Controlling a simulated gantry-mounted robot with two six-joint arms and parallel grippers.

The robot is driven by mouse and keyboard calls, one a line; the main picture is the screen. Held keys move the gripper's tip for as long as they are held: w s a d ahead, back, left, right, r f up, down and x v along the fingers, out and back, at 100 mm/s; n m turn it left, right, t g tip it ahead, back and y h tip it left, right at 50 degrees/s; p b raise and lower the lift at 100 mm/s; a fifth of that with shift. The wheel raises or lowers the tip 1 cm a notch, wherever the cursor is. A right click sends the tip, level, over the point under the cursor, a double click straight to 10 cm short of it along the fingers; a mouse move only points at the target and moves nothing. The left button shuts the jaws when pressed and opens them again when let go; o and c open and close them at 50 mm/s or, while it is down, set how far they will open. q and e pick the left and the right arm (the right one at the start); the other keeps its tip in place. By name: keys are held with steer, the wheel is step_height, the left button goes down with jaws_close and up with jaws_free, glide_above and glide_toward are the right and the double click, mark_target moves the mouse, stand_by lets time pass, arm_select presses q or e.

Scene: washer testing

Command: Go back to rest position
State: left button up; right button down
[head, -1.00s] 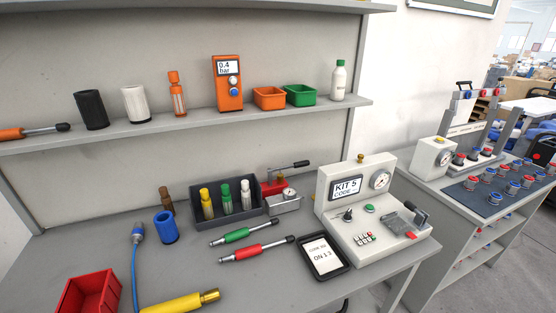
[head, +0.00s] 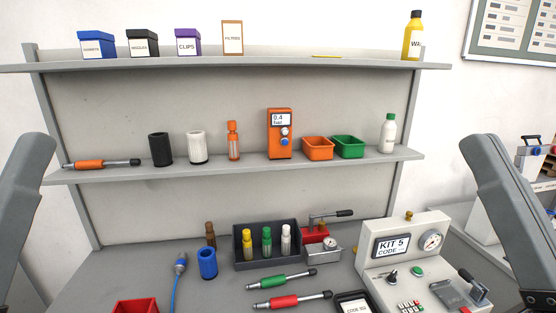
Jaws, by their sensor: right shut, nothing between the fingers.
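My left arm (head: 22,195) rises at the left edge of the head view, in front of the bench and shelves. Its gripper is not in view. My right arm (head: 508,205) rises at the right edge, in front of the test unit's right side. My right gripper (head: 540,298) shows only in small part at the bottom right edge, shut and empty. No object is held in what I can see of either arm.
The bench holds a KIT 5 test unit (head: 405,245), a dark vial rack (head: 267,262), a blue cylinder (head: 207,262), and green (head: 281,279) and red (head: 291,300) drivers. Shelves behind carry an orange gauge (head: 280,145), bins and bottles.

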steer(key=s+d+r+m+t+h+p, duration=0.1)
steer(key=d+r+h+p, duration=0.1)
steer(key=r+p, duration=1.7)
steer(key=s+d+r+h+p, duration=0.1)
steer(key=r+h+p, duration=0.2)
steer(key=r+p, duration=1.65)
step_height(320, 180, down, 42)
steer(key=b, duration=4.2)
steer(key=shift+f+b, duration=0.15)
steer(key=shift+b, duration=0.25)
